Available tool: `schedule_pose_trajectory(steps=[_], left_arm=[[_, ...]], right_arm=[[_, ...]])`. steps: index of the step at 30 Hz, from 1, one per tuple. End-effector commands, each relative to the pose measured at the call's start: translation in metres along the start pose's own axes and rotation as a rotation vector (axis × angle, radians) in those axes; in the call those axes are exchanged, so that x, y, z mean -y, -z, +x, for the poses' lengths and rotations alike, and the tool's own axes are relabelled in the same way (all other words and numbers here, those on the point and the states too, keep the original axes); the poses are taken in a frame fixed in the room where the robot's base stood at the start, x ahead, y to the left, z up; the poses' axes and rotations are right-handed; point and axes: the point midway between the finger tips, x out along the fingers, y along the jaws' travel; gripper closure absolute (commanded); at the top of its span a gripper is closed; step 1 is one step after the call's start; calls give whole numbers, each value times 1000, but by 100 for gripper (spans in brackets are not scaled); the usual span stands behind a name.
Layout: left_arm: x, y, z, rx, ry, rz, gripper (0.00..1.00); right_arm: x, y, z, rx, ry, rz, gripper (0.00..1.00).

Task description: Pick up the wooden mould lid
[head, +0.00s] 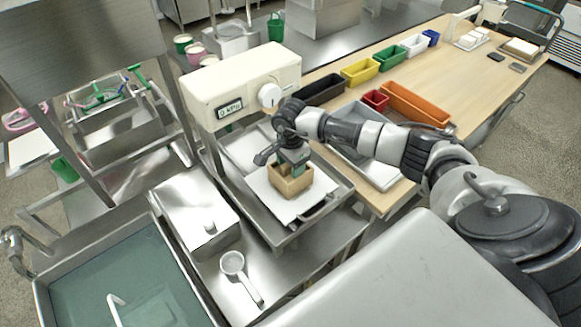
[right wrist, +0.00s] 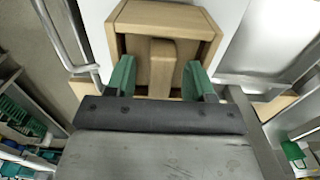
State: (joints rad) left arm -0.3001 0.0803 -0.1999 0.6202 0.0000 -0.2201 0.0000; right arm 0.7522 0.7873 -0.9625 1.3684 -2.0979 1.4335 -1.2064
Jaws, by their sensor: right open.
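The wooden mould (head: 290,187) stands on a white sheet in a metal tray, below the pressure gauge. In the right wrist view the wooden mould lid (right wrist: 138,46) lies inside the box walls (right wrist: 165,13), with a raised wooden grip bar (right wrist: 162,66) across its middle. My right gripper (head: 291,168) points down over the mould. In the right wrist view its two green fingers (right wrist: 160,77) are apart, one on each side of the grip bar, with gaps between. In the head view the gripper hides much of the lid. My left gripper is not in view.
A cream gauge unit (head: 240,88) stands just behind the mould. The metal tray (head: 340,193) has raised rims and a handle. A white ladle (head: 234,265), a steel box (head: 195,212) and a water basin (head: 125,275) are at left. Coloured bins (head: 415,104) line the wooden table.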

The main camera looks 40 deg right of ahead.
Motion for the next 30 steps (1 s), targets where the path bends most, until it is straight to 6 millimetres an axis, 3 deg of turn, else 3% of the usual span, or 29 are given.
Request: schedule_pose_trajectory(steps=[1, 11, 23, 30], left_arm=[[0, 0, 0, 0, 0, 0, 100], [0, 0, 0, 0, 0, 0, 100], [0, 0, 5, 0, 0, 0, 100], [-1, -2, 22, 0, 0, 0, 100]], right_arm=[[0, 0, 0, 0, 0, 0, 50], [0, 0, -1, 0, 0, 1, 100], [1, 0, -8, 1, 2, 1, 100], [-3, 4, -42, -3, 3, 2, 100]])
